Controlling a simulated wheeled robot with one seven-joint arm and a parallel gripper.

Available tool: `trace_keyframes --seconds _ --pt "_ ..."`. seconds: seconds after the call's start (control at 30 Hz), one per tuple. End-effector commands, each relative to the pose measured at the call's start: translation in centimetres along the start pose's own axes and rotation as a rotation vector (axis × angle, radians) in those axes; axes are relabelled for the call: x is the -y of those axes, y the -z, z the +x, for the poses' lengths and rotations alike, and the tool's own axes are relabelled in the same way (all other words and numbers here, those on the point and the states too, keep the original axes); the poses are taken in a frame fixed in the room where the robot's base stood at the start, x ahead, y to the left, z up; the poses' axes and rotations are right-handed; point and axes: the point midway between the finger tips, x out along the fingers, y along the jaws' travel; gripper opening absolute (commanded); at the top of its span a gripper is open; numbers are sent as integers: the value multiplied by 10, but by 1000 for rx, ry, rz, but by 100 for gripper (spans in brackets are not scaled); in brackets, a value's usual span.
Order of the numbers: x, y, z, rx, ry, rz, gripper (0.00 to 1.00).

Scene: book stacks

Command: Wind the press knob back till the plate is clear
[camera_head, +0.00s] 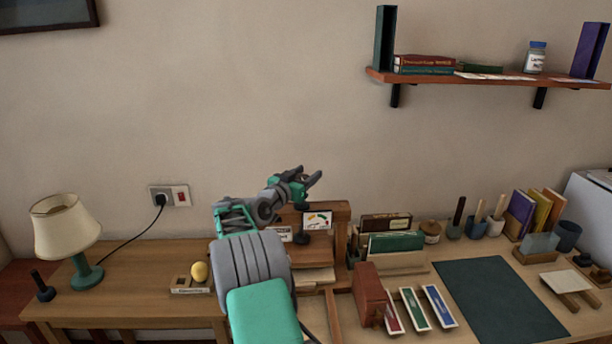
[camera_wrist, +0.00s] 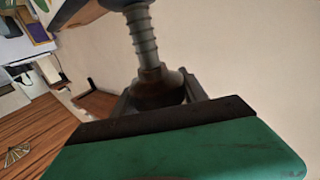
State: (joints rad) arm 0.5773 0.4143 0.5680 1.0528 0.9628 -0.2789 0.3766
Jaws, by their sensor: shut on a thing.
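My gripper (camera_head: 312,178) is above the wooden press (camera_head: 341,215) on the desk in the head view. In the wrist view, my gripper (camera_wrist: 160,92) is shut around the flared dark knob (camera_wrist: 158,82), with a finger on each side. A ridged grey screw (camera_wrist: 145,38) runs from the knob to the top of the picture. In the head view a dark round piece (camera_head: 303,237) shows low at the press, below a small card with a coloured dial (camera_head: 318,220). My arm hides much of the press's left side. I cannot tell the gap under the plate.
A lamp (camera_head: 70,240) and a yellow ball on a small stand (camera_head: 200,271) are to the left. Right of the press are a book rack (camera_head: 395,262), several coloured trays (camera_head: 414,310) and a dark mat (camera_head: 498,300). A wall shelf (camera_head: 480,80) hangs upper right.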

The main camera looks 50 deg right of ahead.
Motion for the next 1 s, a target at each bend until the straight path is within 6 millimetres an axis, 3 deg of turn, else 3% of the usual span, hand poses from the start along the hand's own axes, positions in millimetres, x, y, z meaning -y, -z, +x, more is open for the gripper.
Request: trace_keyframes --seconds 0.27,0.67,1.0 --pt "1 0 -6 0 1 -1 10" --pt "-1 -1 1 -1 73 0 10" --pt "4 -2 0 -3 322 2 10"
